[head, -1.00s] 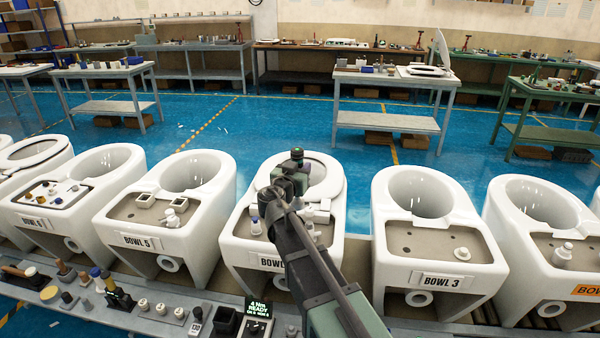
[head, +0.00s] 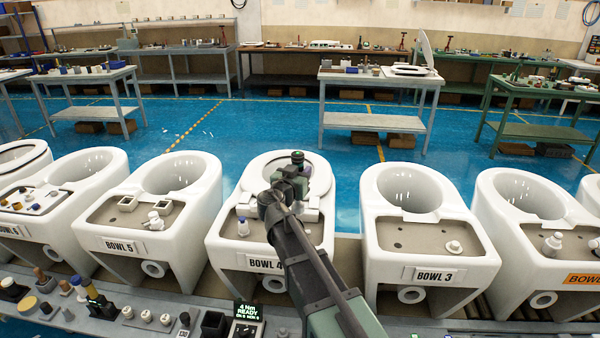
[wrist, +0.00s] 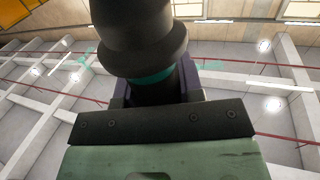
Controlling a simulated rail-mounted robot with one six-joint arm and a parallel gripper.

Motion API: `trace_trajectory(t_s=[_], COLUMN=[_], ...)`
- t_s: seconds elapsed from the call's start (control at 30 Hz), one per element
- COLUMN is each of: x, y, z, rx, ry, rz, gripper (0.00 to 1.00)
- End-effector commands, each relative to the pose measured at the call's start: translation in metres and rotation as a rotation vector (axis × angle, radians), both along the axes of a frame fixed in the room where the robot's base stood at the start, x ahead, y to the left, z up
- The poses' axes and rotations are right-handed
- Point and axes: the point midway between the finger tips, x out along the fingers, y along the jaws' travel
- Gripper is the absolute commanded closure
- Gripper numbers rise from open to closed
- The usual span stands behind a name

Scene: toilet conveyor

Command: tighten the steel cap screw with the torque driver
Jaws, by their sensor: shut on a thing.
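My gripper (head: 290,182) is at bowl 4 (head: 222,245) in the head view. It is shut on a dark, round-bodied tool with a green-lit top, which looks like the torque driver (head: 298,157). In the wrist view the driver (wrist: 140,40) is a large dark cylinder with a flared collar and a teal ring, between the jaws (wrist: 158,92). Its lower end is hidden, so I cannot tell whether it touches anything. The steel cap screw cannot be made out; my arm covers part of bowl 4's rear deck.
A display (head: 248,313) on the front bench reads 4 Nm READY. Small parts and tools crowd the bench's left side.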

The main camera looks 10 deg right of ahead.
Motion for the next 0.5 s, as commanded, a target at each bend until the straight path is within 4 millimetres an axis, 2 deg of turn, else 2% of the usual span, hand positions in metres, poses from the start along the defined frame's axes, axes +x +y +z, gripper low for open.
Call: trace_trajectory(t_s=[0.03,0.3,0.5], x=[0.000,0.000,0.000], y=[0.000,0.000,0.000], z=[-0.010,-0.036,-0.030], rx=[-0.001,-0.001,-0.001], ry=[-0.001,0.000,0.000], rz=[0.000,0.000,0.000], gripper=[0.98,0.98,0.98])
